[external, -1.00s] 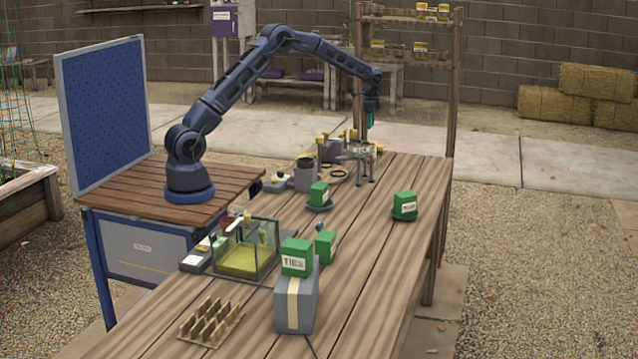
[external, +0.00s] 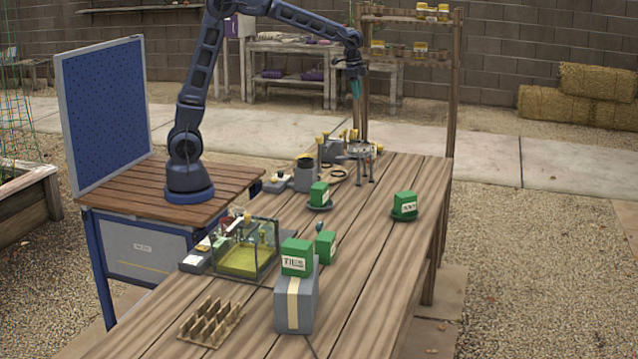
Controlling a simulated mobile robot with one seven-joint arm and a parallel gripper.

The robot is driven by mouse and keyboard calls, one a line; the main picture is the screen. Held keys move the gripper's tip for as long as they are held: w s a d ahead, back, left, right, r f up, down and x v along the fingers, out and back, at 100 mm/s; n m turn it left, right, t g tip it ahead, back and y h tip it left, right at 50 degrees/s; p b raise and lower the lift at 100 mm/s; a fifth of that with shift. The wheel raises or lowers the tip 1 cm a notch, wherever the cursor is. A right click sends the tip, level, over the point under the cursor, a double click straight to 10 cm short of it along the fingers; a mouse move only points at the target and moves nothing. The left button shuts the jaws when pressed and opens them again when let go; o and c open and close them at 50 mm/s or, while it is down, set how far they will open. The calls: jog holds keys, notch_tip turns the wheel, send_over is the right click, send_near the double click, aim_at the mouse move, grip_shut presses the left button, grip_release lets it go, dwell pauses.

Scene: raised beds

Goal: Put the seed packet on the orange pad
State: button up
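My gripper (external: 356,90) is at the end of my raised arm, above the far end of the wooden table. A narrow teal shape hangs at its tip. It is too small to tell whether this is the fingers or something held, or whether the fingers are open. I cannot pick out a seed packet for certain. No orange pad shows clearly; it may be hidden or too small to see.
The table (external: 365,255) holds a green box marked TIES on a grey block (external: 295,300), other green boxes (external: 404,205), a glass tank (external: 247,262), a slotted wooden rack (external: 210,322) and a small metal stand (external: 362,150). Its right front is clear.

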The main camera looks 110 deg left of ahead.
jog(key=s+d+r+t, duration=0.1)
jog(key=s+d+r, duration=0.1)
jog(key=s+d, duration=0.45)
jog(key=s+d+r, duration=0.2)
jog(key=s+d, duration=0.1)
jog(key=d, duration=0.6)
jog(key=s+d+r+t, duration=0.1)
jog(key=s+d+r, duration=0.25)
jog(key=d, duration=0.45)
jog(key=s+d+f, duration=0.3)
jog(key=s+d, duration=0.3)
jog(key=s, duration=0.4)
jog(key=s+d+f+t+h, duration=0.1)
jog(key=s+d+f, duration=0.2)
jog(key=s+d, duration=0.3)
jog(key=s, duration=0.3)
jog(key=shift+s+f, duration=0.2)
jog(key=shift+s, duration=0.15)
